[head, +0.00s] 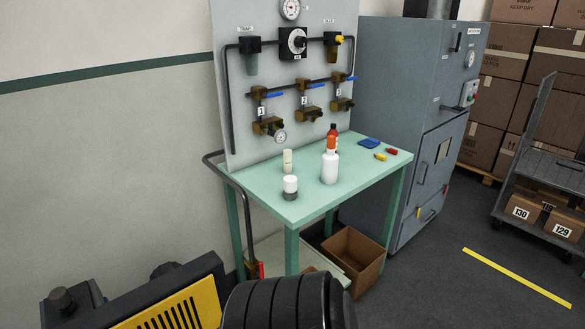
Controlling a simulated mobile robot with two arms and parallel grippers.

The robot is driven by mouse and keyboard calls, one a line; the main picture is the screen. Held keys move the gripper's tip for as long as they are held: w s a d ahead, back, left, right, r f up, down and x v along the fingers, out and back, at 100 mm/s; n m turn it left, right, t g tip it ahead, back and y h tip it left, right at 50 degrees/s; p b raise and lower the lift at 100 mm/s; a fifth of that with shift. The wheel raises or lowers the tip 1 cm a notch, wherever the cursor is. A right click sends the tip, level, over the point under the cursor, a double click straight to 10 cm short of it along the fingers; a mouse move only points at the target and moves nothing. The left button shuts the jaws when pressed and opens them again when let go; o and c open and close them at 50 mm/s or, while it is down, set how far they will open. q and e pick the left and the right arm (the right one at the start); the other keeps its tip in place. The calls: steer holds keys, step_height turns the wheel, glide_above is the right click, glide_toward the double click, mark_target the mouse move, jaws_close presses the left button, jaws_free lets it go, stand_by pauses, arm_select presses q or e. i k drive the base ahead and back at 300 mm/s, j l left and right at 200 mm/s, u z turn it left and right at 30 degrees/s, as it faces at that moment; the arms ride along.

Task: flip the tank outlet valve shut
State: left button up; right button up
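A dark pipe (238,188) bends down from beside the panel, past the near left corner of the green table. Low on it sits a small red lever (261,269), which looks upright along the pipe; it may be the tank outlet valve, but no label is readable. Its lower end is hidden behind a black ribbed machine part (285,303). No tank shows clearly. Blue-handled valves numbered 1 (270,95), 2 (315,86) and 3 (350,78) are on the grey panel (235,110), handles roughly level. Neither gripper is in view.
The green table (345,185) holds bottles and small parts; an open cardboard box (352,260) is beneath. A machine with a yellow grille (175,315) fills the lower left. A grey cabinet (395,90) and cart (545,175) stand right. Floor (440,290) is open at the lower right.

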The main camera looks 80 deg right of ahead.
mark_target(261, 274)
steer(key=z, duration=2.35)
